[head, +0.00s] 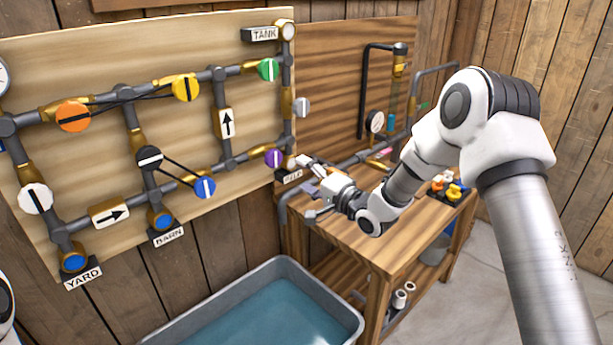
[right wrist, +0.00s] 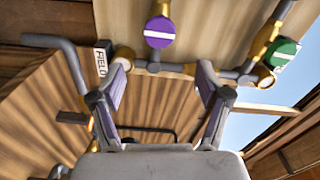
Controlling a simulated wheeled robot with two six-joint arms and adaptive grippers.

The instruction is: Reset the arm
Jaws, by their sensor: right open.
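My right arm (head: 508,150) comes in from the right and reaches left over the wooden bench. My right gripper (head: 308,188) is open and empty, in front of the pipe board near the FIELD sign (head: 289,177). The purple valve (head: 273,158) is just beyond it, up and to the left. In the right wrist view my right gripper's fingers (right wrist: 161,82) are spread apart with nothing between them. The purple valve (right wrist: 159,32) shows beyond and above the gap, apart from the fingers. My left gripper is not in view.
The pipe board (head: 75,165) holds several coloured valves, including the green valve (head: 267,69) and blue valve (head: 204,187). The wooden bench (head: 375,245) stands under my right arm. A grey water trough (head: 285,262) stands below the board. Bare floor lies at the right.

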